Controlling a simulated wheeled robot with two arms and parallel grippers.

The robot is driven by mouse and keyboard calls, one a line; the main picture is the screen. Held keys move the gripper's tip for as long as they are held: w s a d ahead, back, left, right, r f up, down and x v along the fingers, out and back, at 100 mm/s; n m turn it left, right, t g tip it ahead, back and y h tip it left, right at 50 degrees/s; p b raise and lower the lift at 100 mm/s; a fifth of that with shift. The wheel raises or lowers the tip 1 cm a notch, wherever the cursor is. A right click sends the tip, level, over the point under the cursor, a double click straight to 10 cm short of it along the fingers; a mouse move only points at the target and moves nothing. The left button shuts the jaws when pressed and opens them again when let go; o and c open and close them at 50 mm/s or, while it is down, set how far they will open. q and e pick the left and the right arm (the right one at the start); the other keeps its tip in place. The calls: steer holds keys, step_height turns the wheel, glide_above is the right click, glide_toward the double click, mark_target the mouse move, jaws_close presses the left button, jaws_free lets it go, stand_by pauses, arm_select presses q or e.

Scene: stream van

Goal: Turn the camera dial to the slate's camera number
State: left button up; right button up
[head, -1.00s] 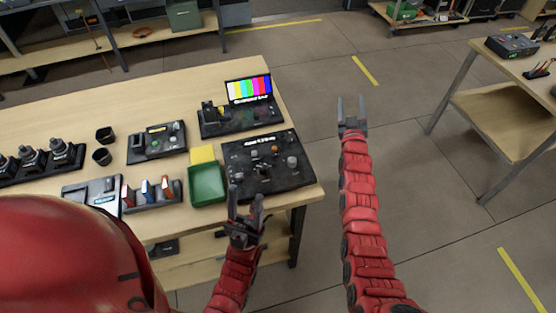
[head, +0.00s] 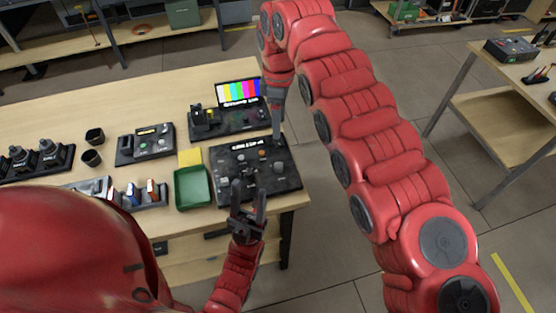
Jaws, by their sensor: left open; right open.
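A black control panel (head: 228,188) with several knobs and a white label lies at the right end of the wooden table. I cannot tell which knob is the camera dial. Behind it a board with colour bars (head: 238,92) stands on a black base; it may be the slate, but its text is too small to read. My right gripper (head: 277,137) points down over the panel's back right part, open; I cannot tell whether it touches anything. My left gripper (head: 249,198) is open and empty over the panel's front edge, hiding part of it.
A green tray (head: 193,188) and a yellow pad (head: 190,157) are left of the panel. Further left are a black device (head: 146,144), two dark cups and a rack of coloured items (head: 135,195). Another table (head: 515,80) stands at the right, across open floor.

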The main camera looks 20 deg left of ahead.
mark_target(278, 164)
steer(key=f+p, duration=0.1)
steer(key=f, duration=0.4)
steer(key=f+p, duration=0.2)
steer(key=f, duration=0.3)
steer(key=f+p, duration=0.1)
steer(key=f, duration=0.4)
steer(key=shift+s+a+f, duration=0.1)
steer(key=shift+s, duration=0.3)
steer(key=shift+w+f, duration=0.1)
steer(key=shift+f, duration=0.45)
steer(key=shift+c, duration=0.2)
jaws_close()
